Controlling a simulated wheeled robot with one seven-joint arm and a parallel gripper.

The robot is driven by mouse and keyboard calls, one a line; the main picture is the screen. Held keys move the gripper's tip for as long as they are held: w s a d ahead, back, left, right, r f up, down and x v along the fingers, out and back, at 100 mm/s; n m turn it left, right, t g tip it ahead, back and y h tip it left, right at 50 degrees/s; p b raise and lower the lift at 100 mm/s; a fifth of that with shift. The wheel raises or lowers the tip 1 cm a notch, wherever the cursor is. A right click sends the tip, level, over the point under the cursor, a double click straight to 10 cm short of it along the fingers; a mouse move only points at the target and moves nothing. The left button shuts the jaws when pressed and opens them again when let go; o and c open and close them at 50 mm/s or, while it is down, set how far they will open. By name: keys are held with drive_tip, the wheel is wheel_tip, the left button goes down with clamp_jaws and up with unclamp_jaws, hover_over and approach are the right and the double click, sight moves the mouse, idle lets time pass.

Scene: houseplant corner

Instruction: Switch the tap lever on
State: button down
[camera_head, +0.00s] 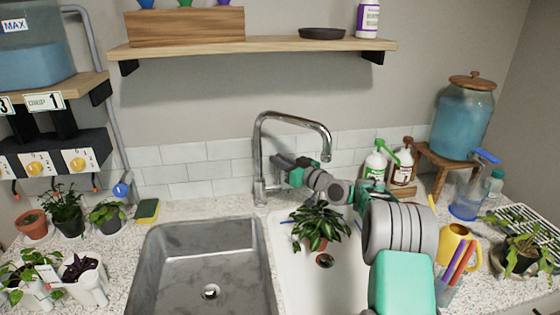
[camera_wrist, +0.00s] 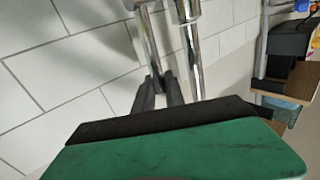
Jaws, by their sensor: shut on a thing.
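The chrome tap (camera_head: 257,140) stands behind the sinks, its tall spout arching to the right. My gripper (camera_head: 276,159) reaches in from the right, close beside the tap's upright pipe. In the wrist view my gripper (camera_wrist: 160,90) has its two dark fingers closed around the end of a thin chrome rod, the tap lever (camera_wrist: 149,45). The tap's thicker pipe (camera_wrist: 193,60) runs just right of it there. The lever is hidden or too small to make out in the head view.
A steel basin (camera_head: 165,262) lies left of a white basin holding a potted plant (camera_head: 316,222). Spray bottles (camera_head: 376,160), a blue-filled dispenser (camera_head: 463,120) and a yellow watering can (camera_head: 455,246) stand right. A shelf (camera_head: 250,48) hangs above.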

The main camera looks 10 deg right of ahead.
idle(0.5)
drive_tip(key=b, duration=0.2)
drive_tip(key=shift+s+f+b, duration=0.15)
drive_tip(key=shift+f+b, duration=0.25)
drive_tip(key=shift+s+f+n+t+y+b, duration=0.2)
drive_tip(key=shift+s+n+t+y+b, duration=0.1)
drive_tip(key=shift+b, duration=0.85)
drive_tip(key=s+n+t+y+b, duration=0.1)
drive_tip(key=b, duration=0.5)
drive_tip(key=s+n+y+b, duration=0.1)
drive_tip(key=s+b, duration=0.1)
drive_tip(key=b, duration=0.4)
drive_tip(key=shift+r+t, duration=0.35)
drive_tip(key=shift+t, duration=0.05)
drive_tip(key=shift+w, duration=0.1)
drive_tip(key=c, duration=1.4)
unclamp_jaws()
